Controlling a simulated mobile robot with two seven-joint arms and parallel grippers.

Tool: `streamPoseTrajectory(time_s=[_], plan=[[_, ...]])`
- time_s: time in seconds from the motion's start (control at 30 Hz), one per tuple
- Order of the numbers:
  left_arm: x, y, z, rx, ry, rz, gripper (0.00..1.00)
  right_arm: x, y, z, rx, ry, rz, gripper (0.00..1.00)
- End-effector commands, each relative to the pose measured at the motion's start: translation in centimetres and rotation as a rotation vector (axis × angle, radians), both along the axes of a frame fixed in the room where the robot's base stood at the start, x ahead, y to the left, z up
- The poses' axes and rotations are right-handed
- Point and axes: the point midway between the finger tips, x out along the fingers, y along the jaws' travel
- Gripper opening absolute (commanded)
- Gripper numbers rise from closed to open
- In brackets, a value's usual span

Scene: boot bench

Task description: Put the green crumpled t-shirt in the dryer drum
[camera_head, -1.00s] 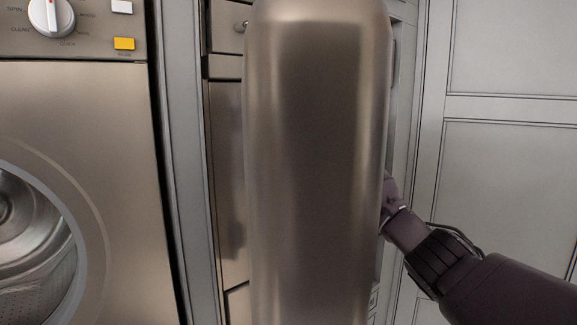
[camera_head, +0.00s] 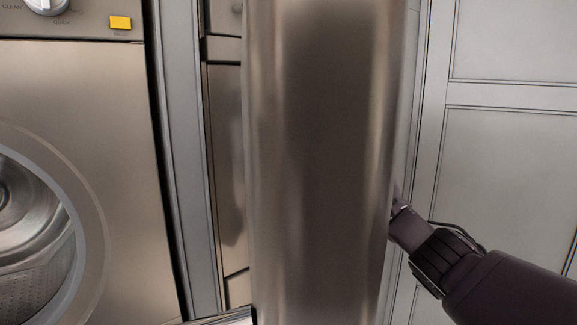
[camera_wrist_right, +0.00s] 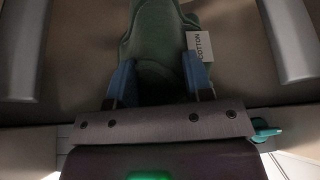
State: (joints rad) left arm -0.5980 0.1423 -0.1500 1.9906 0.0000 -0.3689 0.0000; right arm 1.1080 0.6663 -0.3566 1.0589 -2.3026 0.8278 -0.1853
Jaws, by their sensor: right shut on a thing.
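The green crumpled t-shirt (camera_wrist_right: 158,35) shows in the right wrist view, with a white tag reading COTTON. My right gripper (camera_wrist_right: 157,72) has its blue fingers shut on the shirt, which extends up past the frame edge. In the head view my right arm comes in from the right; its fingers and the shirt are hidden behind a tall metallic panel. The metal dryer drum (camera_head: 35,240) shows through the round opening of the machine at the left edge. The shirt is apart from this opening in the head view. My left gripper is not in view.
The tall metallic panel (camera_head: 320,160) with rounded edges blocks the middle of the head view. Grey panelled doors (camera_head: 505,165) stand at the right. In the wrist view, grey vertical bars stand at left (camera_wrist_right: 24,50) and right (camera_wrist_right: 287,40).

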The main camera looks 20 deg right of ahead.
Motion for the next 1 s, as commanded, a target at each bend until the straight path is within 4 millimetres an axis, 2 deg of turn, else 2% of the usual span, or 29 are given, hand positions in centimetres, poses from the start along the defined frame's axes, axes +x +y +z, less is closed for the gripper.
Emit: streamPoseTrajectory(time_s=[0.27,0.3,0.47,0.77,1.0], plan=[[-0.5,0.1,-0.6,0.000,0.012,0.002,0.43,0.0,0.0,-1.2,0.000,-0.001,0.000,0.14],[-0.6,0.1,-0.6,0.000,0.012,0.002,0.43,0.0,0.0,-1.0,0.001,-0.002,0.000,0.52],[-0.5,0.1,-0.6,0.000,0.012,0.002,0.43,0.0,0.0,-1.0,0.000,-0.001,0.000,0.76],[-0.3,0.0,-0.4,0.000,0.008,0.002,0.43,0.0,0.0,-0.8,0.000,0.000,0.000,0.76],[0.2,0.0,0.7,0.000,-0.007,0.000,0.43,0.0,0.0,1.9,0.001,-0.004,0.000,0.76]])
